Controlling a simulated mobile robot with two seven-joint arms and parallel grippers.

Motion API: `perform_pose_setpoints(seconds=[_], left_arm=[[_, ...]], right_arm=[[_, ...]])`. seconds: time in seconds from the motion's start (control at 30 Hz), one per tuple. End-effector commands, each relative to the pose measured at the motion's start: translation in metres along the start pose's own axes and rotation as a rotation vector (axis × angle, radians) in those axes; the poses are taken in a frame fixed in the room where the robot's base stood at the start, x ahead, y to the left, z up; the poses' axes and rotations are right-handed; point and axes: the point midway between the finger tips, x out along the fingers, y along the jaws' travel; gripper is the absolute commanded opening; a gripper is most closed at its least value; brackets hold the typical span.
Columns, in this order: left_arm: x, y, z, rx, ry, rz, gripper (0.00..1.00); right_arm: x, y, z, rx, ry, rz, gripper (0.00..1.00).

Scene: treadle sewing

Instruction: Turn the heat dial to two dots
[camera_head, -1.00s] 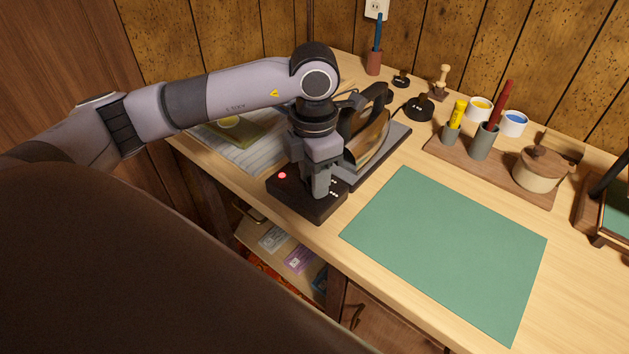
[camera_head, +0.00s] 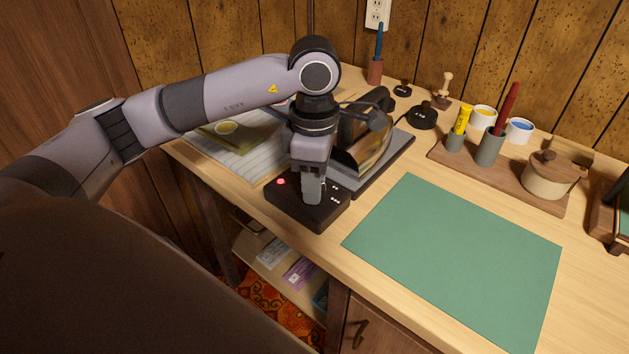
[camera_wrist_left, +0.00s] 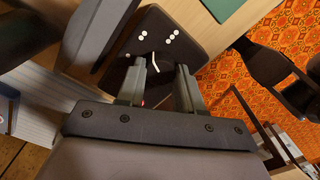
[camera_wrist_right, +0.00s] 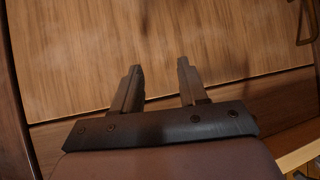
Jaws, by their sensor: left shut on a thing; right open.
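The black control box (camera_head: 284,205) sits at the table's front left edge, with a lit red lamp (camera_head: 281,181) and groups of white dots on top. My left gripper (camera_head: 312,200) points straight down onto the box and is shut on the heat dial. In the left wrist view the two fingers (camera_wrist_left: 160,72) stand at either side of the dial, which they mostly hide. A white pointer mark (camera_wrist_left: 154,61) shows between them, aimed roughly towards the two-dot mark (camera_wrist_left: 142,35). My right gripper (camera_wrist_right: 159,75) is open and empty, facing a wooden panel.
A dark appliance on a grey base (camera_head: 385,165) stands right behind the box. A green mat (camera_head: 455,260) lies to the right. Papers (camera_head: 245,160) lie to the left. A wooden tray (camera_head: 540,199) with cups and a lidded pot stands at the back right.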

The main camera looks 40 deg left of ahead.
Motion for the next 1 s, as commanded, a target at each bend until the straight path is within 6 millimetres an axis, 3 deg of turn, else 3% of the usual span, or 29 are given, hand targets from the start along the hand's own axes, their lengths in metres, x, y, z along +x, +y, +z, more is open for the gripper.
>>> perform_pose_setpoints(seconds=[0.47, 0.5, 0.57, 0.87, 1.0], left_arm=[[-0.001, 0.0, 0.0, 0.016, 0.0, 0.001, 0.05], [-0.001, 0.0, 0.0, 0.015, -0.001, 0.001, 0.39], [-0.001, 0.0, 0.0, 0.015, 0.0, 0.001, 0.58], [-0.001, 0.0, 0.0, 0.015, 0.0, 0.001, 0.61], [-0.014, 0.001, 0.0, 0.014, -0.002, 0.003, 0.61]], right_arm=[[0.0, 0.0, 0.002, 0.001, -0.003, 0.0, 0.43], [0.0, 0.0, 0.002, 0.001, -0.004, 0.0, 0.43], [0.0, 0.0, 0.003, 0.001, -0.005, 0.0, 0.43], [-0.001, 0.0, 0.003, 0.001, -0.006, 0.0, 0.43], [-0.002, 0.0, 0.001, 0.001, -0.006, 0.0, 0.43]])
